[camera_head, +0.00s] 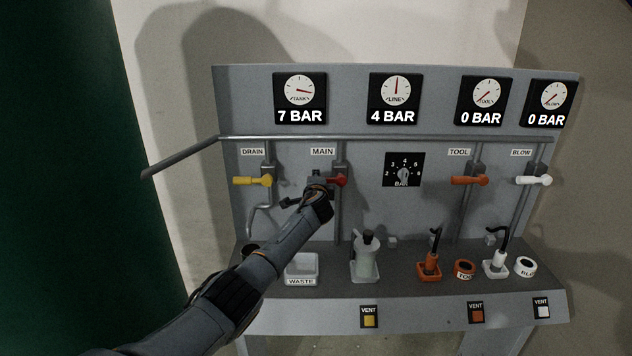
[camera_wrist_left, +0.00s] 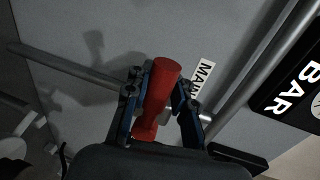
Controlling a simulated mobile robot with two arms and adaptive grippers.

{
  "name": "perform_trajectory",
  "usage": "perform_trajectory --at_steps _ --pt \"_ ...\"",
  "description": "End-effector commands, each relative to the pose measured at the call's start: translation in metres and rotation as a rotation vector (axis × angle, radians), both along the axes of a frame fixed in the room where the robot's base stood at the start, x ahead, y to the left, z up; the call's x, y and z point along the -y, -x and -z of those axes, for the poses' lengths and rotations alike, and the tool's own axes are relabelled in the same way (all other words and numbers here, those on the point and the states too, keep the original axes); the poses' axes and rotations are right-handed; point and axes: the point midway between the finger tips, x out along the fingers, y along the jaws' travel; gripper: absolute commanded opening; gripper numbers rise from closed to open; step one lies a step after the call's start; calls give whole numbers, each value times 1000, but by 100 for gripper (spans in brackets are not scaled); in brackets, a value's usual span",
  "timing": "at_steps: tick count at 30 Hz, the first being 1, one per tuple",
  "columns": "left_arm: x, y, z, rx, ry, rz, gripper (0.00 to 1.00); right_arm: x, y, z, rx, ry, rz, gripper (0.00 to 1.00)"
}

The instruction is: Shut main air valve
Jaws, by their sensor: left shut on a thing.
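The main air valve's red handle (camera_head: 337,181) sits below the MAIN label (camera_head: 322,152) on the grey panel and lies roughly crosswise to its upright pipe. My left gripper (camera_head: 318,188) is at this handle, and my arm hides part of the valve in the head view. In the left wrist view the red handle (camera_wrist_left: 158,95) lies between the two fingers of my left gripper (camera_wrist_left: 163,105), which is shut on it. The MAIN label also shows there (camera_wrist_left: 203,78). The TANK gauge (camera_head: 299,98) reads 7 BAR and the LINE gauge (camera_head: 395,98) reads 4 BAR. My right gripper is not in view.
A yellow DRAIN handle (camera_head: 252,181) is close left. Orange TOOL (camera_head: 469,180) and white BLOW (camera_head: 533,181) handles are to the right, beyond the regulator dial (camera_head: 403,170). A waste tray (camera_head: 302,281) and a bottle (camera_head: 366,262) stand on the ledge below.

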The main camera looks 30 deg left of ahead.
Motion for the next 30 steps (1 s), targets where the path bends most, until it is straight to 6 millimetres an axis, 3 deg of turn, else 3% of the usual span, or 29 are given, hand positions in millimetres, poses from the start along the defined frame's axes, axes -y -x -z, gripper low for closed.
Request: perform_trajectory --at_steps 1,8,9,12,23,30 --pt "1 1 7 -13 -3 0 0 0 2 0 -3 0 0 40" --pt "2 1 7 -13 -2 0 0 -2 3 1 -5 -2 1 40" --pt "2 1 7 -12 -1 0 28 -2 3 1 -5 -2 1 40" --pt "2 1 7 -11 0 1 47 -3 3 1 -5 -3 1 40" --pt "2 1 2 -2 0 1 47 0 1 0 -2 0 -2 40" --pt "9 14 -1 1 1 0 47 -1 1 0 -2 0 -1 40"
